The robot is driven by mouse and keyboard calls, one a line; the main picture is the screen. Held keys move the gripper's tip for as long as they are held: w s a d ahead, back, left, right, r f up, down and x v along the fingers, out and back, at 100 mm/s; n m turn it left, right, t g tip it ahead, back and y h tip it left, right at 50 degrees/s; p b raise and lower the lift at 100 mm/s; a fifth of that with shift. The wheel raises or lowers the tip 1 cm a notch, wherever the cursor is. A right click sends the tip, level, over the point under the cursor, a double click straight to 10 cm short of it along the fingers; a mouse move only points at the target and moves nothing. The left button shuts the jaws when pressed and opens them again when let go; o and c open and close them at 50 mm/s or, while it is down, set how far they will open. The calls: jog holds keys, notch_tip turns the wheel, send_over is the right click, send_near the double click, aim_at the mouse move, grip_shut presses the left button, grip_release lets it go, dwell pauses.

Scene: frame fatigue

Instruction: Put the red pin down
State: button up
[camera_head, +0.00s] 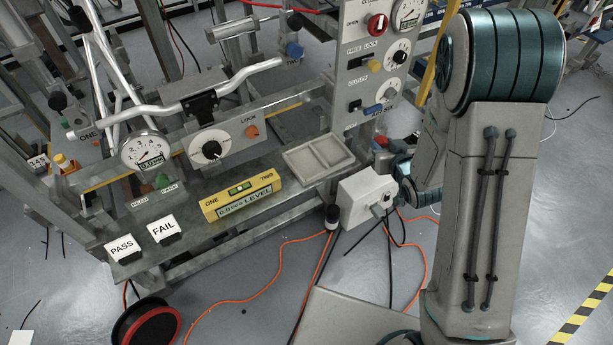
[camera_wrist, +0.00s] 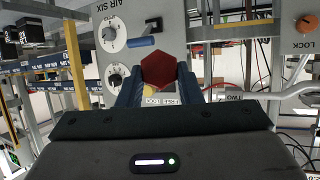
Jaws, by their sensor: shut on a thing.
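The red pin (camera_wrist: 158,70) shows in the wrist view as a red hexagonal end between the two blue fingers of my gripper (camera_wrist: 157,80). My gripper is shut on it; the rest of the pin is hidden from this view. In the head view a small red end (camera_head: 380,141) shows by my gripper, right of the bench and below the control panel; my arm hides much of the gripper there. A shallow grey tray (camera_head: 330,150) with two compartments lies empty on the bench, left of my gripper.
The bench (camera_head: 190,207) also holds a yellow level (camera_head: 242,205), PASS (camera_head: 122,246) and FAIL (camera_head: 164,228) signs and a dial gauge (camera_head: 145,151). A control panel (camera_head: 362,75) stands behind. A white box (camera_head: 365,197) is right of the bench. Orange cables (camera_head: 280,262) cross the floor.

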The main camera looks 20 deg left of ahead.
jog(key=s+a+f+n+g+y+b, duration=0.1)
jog(key=a+f+n+g+y+b, duration=0.15)
jog(key=a+f+b, duration=0.4)
jog(key=b, duration=0.1)
send_over(312, 173)
jog(key=shift+n+y, duration=0.25)
jog(key=shift+n, duration=0.2)
notch_tip(312, 173, down, 6)
jog(key=shift+f, duration=0.1)
jog(key=shift+f+b, duration=0.35)
jog(key=shift+f, duration=1.6)
jog(key=shift+f, duration=0.1)
jog(key=shift+f, duration=0.15)
jog(key=o, duration=1.1)
jog(key=shift+c, duration=0.2)
